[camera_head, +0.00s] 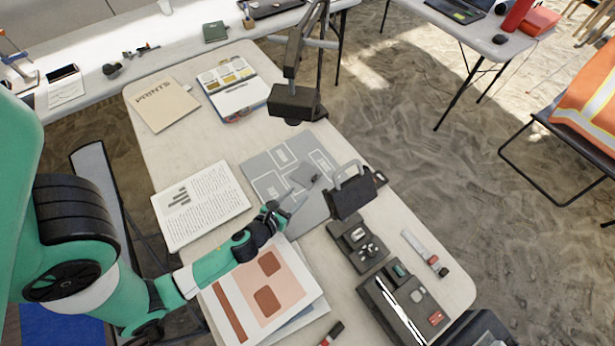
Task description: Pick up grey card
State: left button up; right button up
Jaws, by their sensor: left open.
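A large grey sheet (262,172) with white outlined boxes lies flat in the middle of the table. A small darker grey flat piece (303,174) lies on it and may be the grey card; I cannot tell for sure. My left gripper (291,203) is open, over the lower part of the grey sheet, just below and left of the small grey piece. I see nothing held in it. The gripper and wrist hide part of the sheet's lower left. My right gripper is not in view.
A black box-like item (351,197) stands at the sheet's right edge. Dark trays (365,260) with small items are at lower right. A printed page (201,205) is at left, and a peach sheet (262,290) lies under my arm. A dark stand (294,102) rises behind.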

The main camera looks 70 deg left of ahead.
aim_at(313, 178)
pick_arm(q)
jog(key=x, duration=0.5)
jog(key=shift+a+r, duration=0.1)
jog(key=b+x, duration=0.2)
jog(key=x, duration=0.3)
jog(key=shift+w+r, duration=0.15)
jog(key=shift+w, duration=0.05)
grip_shut()
